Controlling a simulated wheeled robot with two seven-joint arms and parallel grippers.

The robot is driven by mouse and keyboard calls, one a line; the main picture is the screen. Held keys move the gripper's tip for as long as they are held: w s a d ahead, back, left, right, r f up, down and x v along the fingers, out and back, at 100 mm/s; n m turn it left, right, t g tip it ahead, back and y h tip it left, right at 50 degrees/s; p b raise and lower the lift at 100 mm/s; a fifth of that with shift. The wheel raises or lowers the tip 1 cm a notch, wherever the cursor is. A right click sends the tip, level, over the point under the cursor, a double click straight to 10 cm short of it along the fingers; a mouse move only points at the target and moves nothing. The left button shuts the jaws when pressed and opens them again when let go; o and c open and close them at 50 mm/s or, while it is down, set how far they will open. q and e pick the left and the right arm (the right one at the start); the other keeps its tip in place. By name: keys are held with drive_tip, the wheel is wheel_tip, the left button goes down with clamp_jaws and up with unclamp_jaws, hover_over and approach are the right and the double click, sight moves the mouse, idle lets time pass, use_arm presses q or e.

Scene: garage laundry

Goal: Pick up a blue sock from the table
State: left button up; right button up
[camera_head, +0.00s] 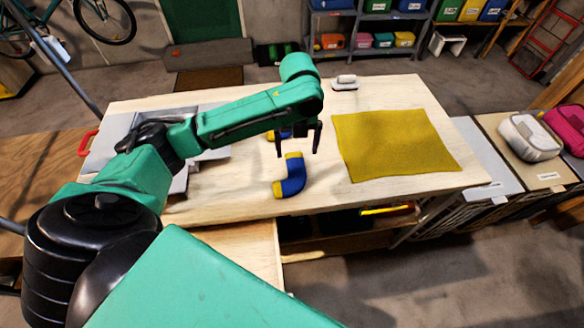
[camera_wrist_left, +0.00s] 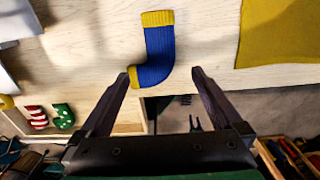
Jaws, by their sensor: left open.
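A blue sock (camera_head: 292,183) with yellow cuff and toe lies bent on the wooden table (camera_head: 240,203) near its front edge. It also shows in the left wrist view (camera_wrist_left: 158,55), ahead of and between the fingertips. My left gripper (camera_head: 312,150) is open and empty, pointing down above the table, with the sock slightly left of and nearer than it in the head view. A second blue and yellow item (camera_head: 284,134) is partly hidden behind my left arm. My right gripper is not in view.
A mustard cloth (camera_head: 395,143) lies flat on the table's right. A white-handled brush or iron (camera_head: 345,83) stands at the back. A grey folded thing (camera_head: 105,150) is partly hidden at left.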

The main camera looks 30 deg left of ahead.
sight(297, 170)
use_arm(q)
drive_tip(key=f, duration=0.3)
drive_tip(key=shift+s+d+f+p, duration=0.1)
drive_tip(key=shift+s+f+p, duration=0.1)
drive_tip(key=shift+f+p, duration=0.15)
drive_tip(key=f, duration=0.2)
drive_tip(key=f+p, duration=0.1)
drive_tip(key=f, duration=0.2)
drive_tip(key=shift+w+f+p, duration=0.3)
drive_tip(key=shift+w+f, duration=0.05)
drive_tip(key=shift+f, duration=0.3)
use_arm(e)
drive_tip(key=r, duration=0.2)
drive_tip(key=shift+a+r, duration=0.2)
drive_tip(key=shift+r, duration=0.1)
use_arm(q)
drive_tip(key=c, duration=1.4)
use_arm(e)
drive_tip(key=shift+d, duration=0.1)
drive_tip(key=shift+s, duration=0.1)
